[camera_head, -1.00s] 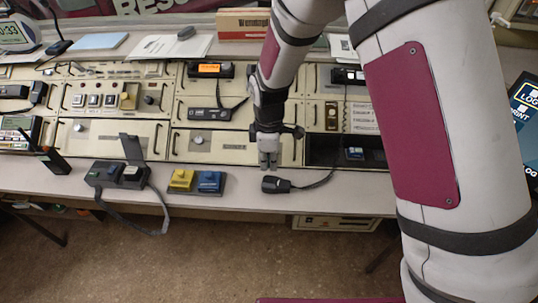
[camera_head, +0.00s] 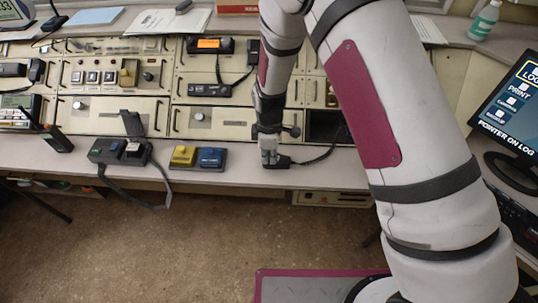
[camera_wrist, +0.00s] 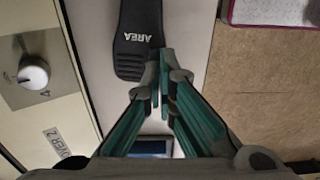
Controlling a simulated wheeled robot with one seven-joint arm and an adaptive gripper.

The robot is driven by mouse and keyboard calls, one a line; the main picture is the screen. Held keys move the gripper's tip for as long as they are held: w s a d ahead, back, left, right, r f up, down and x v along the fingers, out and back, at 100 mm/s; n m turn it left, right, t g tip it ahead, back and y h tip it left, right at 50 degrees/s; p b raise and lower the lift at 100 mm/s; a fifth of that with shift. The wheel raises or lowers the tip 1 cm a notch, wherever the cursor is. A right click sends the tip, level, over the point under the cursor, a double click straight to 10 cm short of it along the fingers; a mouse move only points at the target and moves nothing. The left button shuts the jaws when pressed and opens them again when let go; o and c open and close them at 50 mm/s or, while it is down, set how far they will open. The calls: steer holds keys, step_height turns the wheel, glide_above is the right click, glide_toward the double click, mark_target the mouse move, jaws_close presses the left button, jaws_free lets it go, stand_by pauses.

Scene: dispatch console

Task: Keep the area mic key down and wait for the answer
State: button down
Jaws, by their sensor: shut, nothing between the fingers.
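The area mic (camera_head: 281,163) is a black handheld microphone lying on the counter's front strip, its cord trailing right. In the wrist view the mic (camera_wrist: 136,38) shows white lettering "AREA" and a ribbed grip. My gripper (camera_head: 269,162) points down at the mic's left end. In the wrist view my gripper (camera_wrist: 163,62) is shut and empty, its tips overlapping the mic's near right edge. I cannot tell whether the tips touch or press it. The key is not clearly visible; the fingers may hide it.
A yellow block (camera_head: 183,156) and a blue block (camera_head: 211,158) sit left of the mic. Farther left are a charger with a black unit (camera_head: 118,151) and a handheld radio (camera_head: 58,139). A monitor (camera_head: 512,110) stands at the right. Console panels rise behind the counter.

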mark_target(269, 162)
steer(key=shift+f+b, duration=0.4)
steer(key=shift+f, duration=0.25)
steer(key=shift+s+f, duration=0.15)
steer(key=shift+f, duration=0.2)
stand_by(1.5)
step_height(269, 162, up, 15)
steer(key=shift+p, duration=0.35)
stand_by(0.6)
